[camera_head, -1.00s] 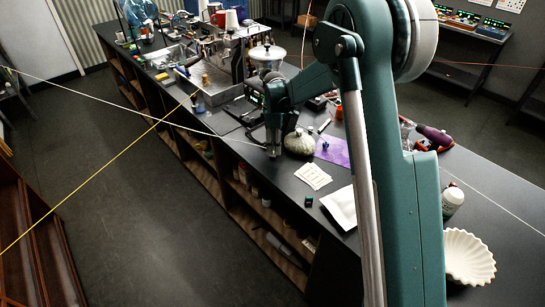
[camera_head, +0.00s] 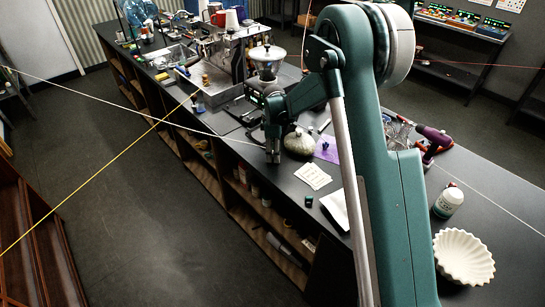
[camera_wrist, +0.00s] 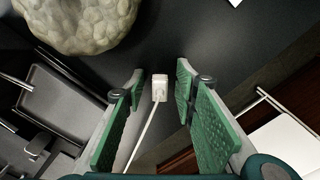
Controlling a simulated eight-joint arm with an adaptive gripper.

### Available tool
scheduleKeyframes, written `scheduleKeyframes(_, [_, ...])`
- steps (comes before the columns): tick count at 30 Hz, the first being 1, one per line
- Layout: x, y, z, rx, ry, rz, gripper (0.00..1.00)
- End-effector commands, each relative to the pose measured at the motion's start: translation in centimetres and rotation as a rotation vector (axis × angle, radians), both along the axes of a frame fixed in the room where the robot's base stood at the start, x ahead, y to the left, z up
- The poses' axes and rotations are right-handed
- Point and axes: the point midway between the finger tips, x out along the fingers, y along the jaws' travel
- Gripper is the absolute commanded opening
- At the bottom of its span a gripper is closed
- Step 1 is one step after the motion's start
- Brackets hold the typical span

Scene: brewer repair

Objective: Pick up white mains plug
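The white mains plug (camera_wrist: 159,82) shows in the wrist view, lying on the dark bench top with its white cord (camera_wrist: 143,133) running back toward the bottom of the picture. My gripper (camera_wrist: 160,85) is open, with its green-padded fingers on either side of the plug and a gap on both sides. I cannot tell how far above the plug the fingertips are. In the head view my gripper (camera_head: 273,156) points down at the bench's front edge, and the plug itself cannot be made out there.
A rough, pale round object (camera_wrist: 80,22) lies close by; it is also in the head view (camera_head: 299,143). A purple sheet (camera_head: 327,149) and white cards (camera_head: 313,176) lie to the right. The bench edge drops to open shelves (camera_head: 250,207). A metal brewer (camera_head: 225,70) stands behind.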

Motion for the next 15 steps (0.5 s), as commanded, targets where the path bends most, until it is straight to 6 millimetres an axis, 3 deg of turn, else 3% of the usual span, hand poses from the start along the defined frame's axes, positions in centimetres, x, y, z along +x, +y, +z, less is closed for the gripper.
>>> scheduleKeyframes(9, [0.01, 0.0, 0.02, 0.0, 0.0, 0.0, 0.29])
scheduleKeyframes(15, [0.01, 0.0, 0.02, 0.0, 0.0, 0.0, 0.04])
